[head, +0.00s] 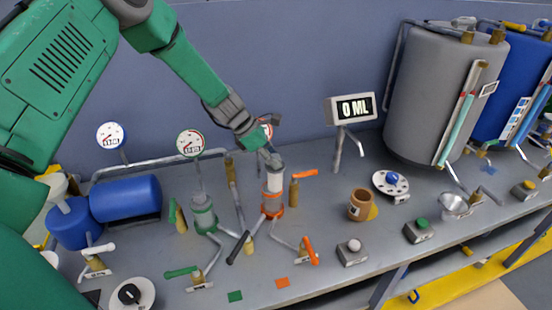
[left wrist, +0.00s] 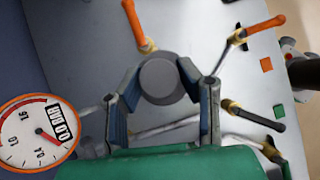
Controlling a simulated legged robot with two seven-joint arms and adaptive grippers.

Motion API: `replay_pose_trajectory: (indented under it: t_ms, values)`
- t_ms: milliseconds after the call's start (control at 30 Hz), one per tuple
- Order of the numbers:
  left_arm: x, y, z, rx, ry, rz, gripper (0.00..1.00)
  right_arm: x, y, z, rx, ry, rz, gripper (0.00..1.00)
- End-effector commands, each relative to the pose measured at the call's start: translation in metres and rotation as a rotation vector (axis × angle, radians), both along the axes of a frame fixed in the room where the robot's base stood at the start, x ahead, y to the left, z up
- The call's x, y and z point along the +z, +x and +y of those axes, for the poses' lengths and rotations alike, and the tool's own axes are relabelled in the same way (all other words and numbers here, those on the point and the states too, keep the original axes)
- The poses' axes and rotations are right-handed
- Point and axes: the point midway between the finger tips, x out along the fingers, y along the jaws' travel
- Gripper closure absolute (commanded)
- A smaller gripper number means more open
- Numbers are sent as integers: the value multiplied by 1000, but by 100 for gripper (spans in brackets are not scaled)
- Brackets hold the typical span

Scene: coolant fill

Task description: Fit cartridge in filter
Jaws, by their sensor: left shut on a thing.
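The cartridge (head: 274,183), a white cylinder with an orange band, stands upright at the orange filter housing (head: 271,208). Its lower end meets the housing, but I cannot tell how deep it sits. My left gripper (head: 272,162) is at its top, coming from above. In the left wrist view, a round grey top (left wrist: 162,80) lies between the two blue-grey fingers of the left gripper (left wrist: 160,92). The left gripper is shut on the cartridge. My right gripper is not in view.
A green filter housing (head: 203,215) stands to the left, with a gauge (head: 190,142) above it. Orange-handled valves (head: 310,250) and a black-handled valve (head: 238,247) are close by. A brown cup (head: 360,204) and a display reading 0 ML (head: 354,108) are to the right.

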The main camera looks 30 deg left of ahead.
Motion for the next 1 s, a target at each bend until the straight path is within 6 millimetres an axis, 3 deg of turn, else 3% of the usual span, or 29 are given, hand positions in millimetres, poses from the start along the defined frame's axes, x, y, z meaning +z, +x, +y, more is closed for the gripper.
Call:
replay_pose_trajectory:
  t_ms: [1000]
  values:
    - [1,0,14,3,-10,-1,100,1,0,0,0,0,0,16]
